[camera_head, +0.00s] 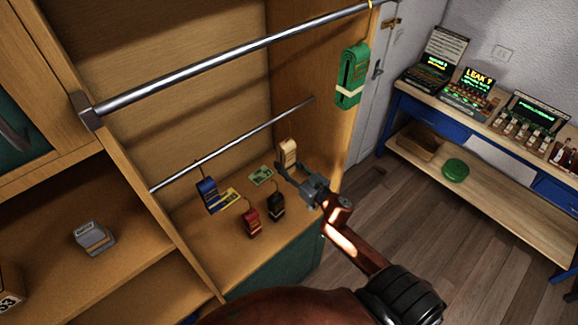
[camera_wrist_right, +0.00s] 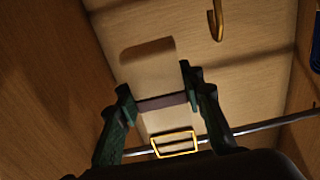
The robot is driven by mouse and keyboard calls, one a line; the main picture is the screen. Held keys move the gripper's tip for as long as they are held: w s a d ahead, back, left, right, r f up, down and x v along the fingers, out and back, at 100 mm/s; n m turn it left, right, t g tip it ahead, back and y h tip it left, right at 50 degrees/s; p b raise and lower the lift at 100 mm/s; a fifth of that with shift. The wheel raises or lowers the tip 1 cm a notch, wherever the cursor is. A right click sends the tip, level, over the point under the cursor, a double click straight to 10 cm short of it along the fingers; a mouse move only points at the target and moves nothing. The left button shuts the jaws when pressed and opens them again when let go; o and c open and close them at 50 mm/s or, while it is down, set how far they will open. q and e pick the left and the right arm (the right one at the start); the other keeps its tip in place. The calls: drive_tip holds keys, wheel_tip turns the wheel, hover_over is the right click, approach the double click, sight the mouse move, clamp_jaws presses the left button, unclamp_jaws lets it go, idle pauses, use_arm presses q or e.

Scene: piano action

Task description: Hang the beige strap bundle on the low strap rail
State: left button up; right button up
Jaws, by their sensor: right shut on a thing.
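The beige strap bundle (camera_head: 289,152) is held in my right gripper (camera_head: 289,173) inside the open wooden cabinet, near its right side wall. In the right wrist view the beige bundle (camera_wrist_right: 150,70), with a dark band, sits between the two fingers of the right gripper (camera_wrist_right: 155,85). A brass rectangular loop (camera_wrist_right: 175,144) shows below it. The low strap rail (camera_head: 232,144) is a thin metal bar; it also shows in the right wrist view (camera_wrist_right: 268,126). I cannot tell whether the bundle touches the rail. My left gripper is not in view.
A blue strap bundle (camera_head: 208,193) is at the low rail's left part. Red (camera_head: 251,222) and black (camera_head: 276,206) bundles are low in the cabinet. A thick high rail (camera_head: 240,57) crosses above, with a green bundle (camera_head: 352,76) at its right end. A bench (camera_head: 500,170) stands right.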

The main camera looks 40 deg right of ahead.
drive_tip(key=shift+w+a, duration=0.1)
drive_tip(key=shift+w, duration=0.45)
drive_tip(key=shift+w+f, duration=0.1)
drive_tip(key=shift+w, duration=0.25)
drive_tip(key=shift+w+b, duration=0.55)
drive_tip(key=shift+w, duration=0.3)
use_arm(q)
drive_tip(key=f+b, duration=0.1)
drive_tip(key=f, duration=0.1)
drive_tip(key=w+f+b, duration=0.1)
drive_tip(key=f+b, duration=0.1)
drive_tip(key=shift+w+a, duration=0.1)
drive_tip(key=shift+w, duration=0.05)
use_arm(e)
drive_tip(key=w+f, duration=0.3)
drive_tip(key=shift+a, duration=0.15)
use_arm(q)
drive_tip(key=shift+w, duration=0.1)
use_arm(e)
drive_tip(key=shift+r, duration=0.1)
